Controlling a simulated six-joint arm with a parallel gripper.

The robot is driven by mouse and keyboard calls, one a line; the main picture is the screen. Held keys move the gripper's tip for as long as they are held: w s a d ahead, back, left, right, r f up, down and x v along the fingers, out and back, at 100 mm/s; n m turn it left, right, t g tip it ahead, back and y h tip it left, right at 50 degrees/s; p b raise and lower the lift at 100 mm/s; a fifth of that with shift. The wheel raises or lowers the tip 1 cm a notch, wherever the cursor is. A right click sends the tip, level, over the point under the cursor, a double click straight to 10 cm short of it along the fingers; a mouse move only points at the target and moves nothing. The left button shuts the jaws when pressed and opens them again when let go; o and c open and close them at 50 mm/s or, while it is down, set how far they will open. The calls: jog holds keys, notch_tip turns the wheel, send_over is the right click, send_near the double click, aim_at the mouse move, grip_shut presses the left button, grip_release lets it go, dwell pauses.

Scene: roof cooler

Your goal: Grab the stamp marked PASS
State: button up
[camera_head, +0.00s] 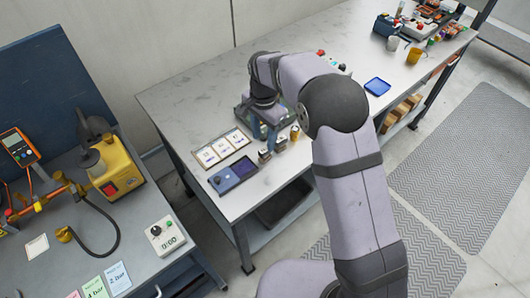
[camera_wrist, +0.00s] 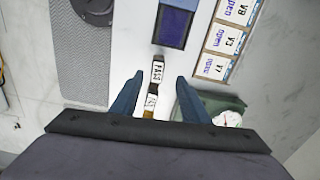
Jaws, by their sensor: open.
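The stamp marked PASS (camera_wrist: 157,72) shows in the wrist view with its white label facing up, between the tips of my gripper (camera_wrist: 160,77) in the picture. My gripper is open, with one blue finger on each side and nothing held. I cannot tell how far the tips are above the stamp. A second stamp (camera_wrist: 151,101) with a white label, too small to read surely, sits just behind it between the fingers. In the head view small stamps (camera_head: 264,156) stand near the table's front edge; their labels cannot be read there.
A blue-screened device (camera_head: 233,174) and a tray of white cards (camera_head: 221,148) lie beside the stamps. In the wrist view a green object (camera_wrist: 215,104) is close to the right finger. A blue tray (camera_head: 377,87) lies farther right. The table's back left is clear.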

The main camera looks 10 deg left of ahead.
aim_at(265, 149)
jog(key=shift+f+p, duration=0.45)
jog(key=shift+f, duration=0.6)
jog(key=shift+s+d+f+p, duration=0.1)
jog(key=shift+d+f+p, duration=0.05)
jog(key=shift+f+p, duration=1.35)
jog(key=shift+f, duration=1.1)
grip_shut()
jog(key=shift+r, duration=0.1)
